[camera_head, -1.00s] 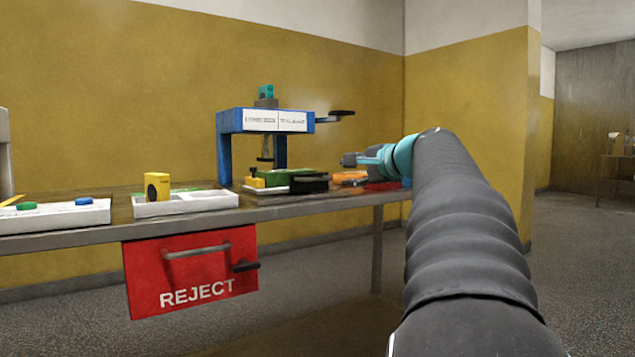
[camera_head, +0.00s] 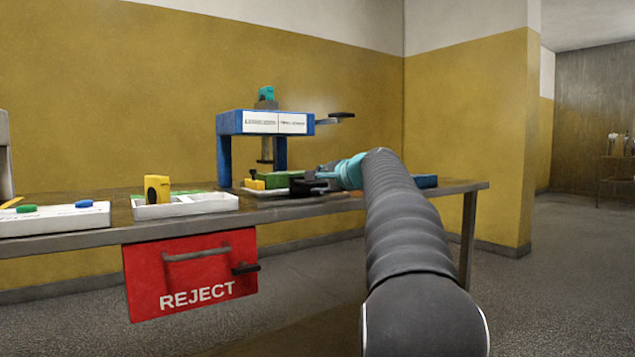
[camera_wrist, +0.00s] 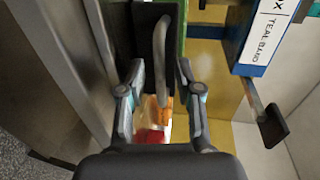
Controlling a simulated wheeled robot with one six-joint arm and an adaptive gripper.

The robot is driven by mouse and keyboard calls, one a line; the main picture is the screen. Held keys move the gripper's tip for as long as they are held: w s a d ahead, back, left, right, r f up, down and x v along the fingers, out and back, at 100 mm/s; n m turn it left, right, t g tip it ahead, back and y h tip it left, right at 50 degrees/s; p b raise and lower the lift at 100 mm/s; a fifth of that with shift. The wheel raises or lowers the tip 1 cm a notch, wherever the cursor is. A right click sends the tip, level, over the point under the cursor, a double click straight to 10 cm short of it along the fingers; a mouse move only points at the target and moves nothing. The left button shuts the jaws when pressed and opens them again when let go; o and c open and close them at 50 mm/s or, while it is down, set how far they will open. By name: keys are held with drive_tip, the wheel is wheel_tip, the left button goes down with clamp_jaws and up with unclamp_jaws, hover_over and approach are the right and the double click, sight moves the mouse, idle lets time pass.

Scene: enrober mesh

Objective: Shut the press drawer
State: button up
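The press (camera_head: 223,160) is a blue frame with white labels on the table, and part of it shows in the wrist view (camera_wrist: 262,50). Its low drawer has a black front (camera_wrist: 146,22) with a curved grey handle (camera_wrist: 161,70). A green part (camera_head: 275,180) sits behind the front. How far out the drawer stands is hard to tell. My gripper (camera_wrist: 162,78) is open, with one finger on each side of the handle in the wrist view. I cannot tell whether a finger touches it. In the head view my gripper (camera_head: 322,180) is beside the drawer front, partly covering it.
A press lever with a black grip (camera_wrist: 274,126) sticks out on the right in the wrist view. White trays (camera_head: 190,208) stand left of the press. A red REJECT bin (camera_head: 190,280) hangs under the table. Orange (camera_wrist: 166,103) and red items lie beyond my fingers; a blue item (camera_head: 426,181) lies right.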

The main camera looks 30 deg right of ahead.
drive_tip(key=shift+w, duration=0.45)
clamp_jaws()
drive_tip(key=r+p+x, duration=0.1)
drive_tip(key=p+x, duration=0.2)
drive_tip(key=x, duration=0.1)
drive_tip(key=r+p+x, duration=0.1)
drive_tip(key=p+x, duration=0.2)
drive_tip(key=x, duration=0.1)
drive_tip(key=p+x, duration=0.3)
drive_tip(key=x, duration=0.1)
drive_tip(key=shift+w+r, duration=0.35)
drive_tip(key=shift+r, duration=0.05)
drive_tip(key=shift+w, duration=0.3)
unclamp_jaws()
drive_tip(key=shift+w+f, duration=0.1)
drive_tip(key=shift+f, duration=0.05)
